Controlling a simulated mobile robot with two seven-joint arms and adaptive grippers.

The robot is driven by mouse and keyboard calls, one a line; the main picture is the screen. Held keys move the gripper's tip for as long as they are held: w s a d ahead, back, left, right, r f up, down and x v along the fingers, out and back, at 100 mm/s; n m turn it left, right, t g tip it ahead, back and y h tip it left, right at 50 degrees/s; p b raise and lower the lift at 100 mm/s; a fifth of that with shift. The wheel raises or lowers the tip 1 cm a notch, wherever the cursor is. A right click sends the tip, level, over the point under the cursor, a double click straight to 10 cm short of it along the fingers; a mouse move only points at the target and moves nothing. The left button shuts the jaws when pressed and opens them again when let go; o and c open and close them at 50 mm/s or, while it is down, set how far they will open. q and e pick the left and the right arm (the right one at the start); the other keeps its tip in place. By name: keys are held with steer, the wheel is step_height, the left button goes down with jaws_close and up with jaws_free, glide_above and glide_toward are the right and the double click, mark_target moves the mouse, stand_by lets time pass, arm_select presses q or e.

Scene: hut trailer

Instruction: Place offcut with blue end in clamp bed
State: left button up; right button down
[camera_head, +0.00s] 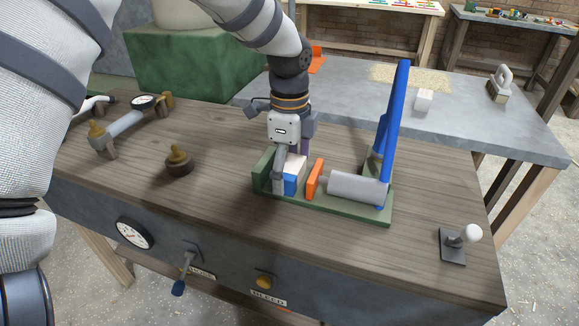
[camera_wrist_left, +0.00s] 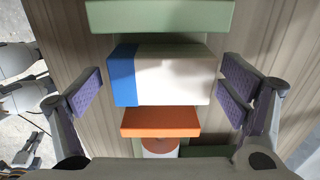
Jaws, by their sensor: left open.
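The offcut, a white block with a blue end (camera_head: 290,186), sits in the clamp bed (camera_head: 340,214), between its green end wall (camera_head: 261,170) and the orange jaw (camera_head: 315,179). In the left wrist view the offcut (camera_wrist_left: 172,78) lies crosswise, blue end left, with the green wall (camera_wrist_left: 160,16) above it and the orange jaw (camera_wrist_left: 160,122) just below. My left gripper (camera_head: 291,165) is over the bed, pointing down. Its purple-padded fingers (camera_wrist_left: 162,92) are open either side of the offcut, with gaps to both ends.
The clamp's blue lever (camera_head: 393,125) stands tall beside the grey cylinder (camera_head: 355,187). A brass-topped knob (camera_head: 178,160) and a gauge fitting (camera_head: 125,122) are to the left. A white-ball lever (camera_head: 460,240) is at front right. A grey table (camera_head: 450,115) stands behind.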

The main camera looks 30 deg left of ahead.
mark_target(290, 166)
arm_select(q)
step_height(290, 166, up, 12)
stand_by(0.4)
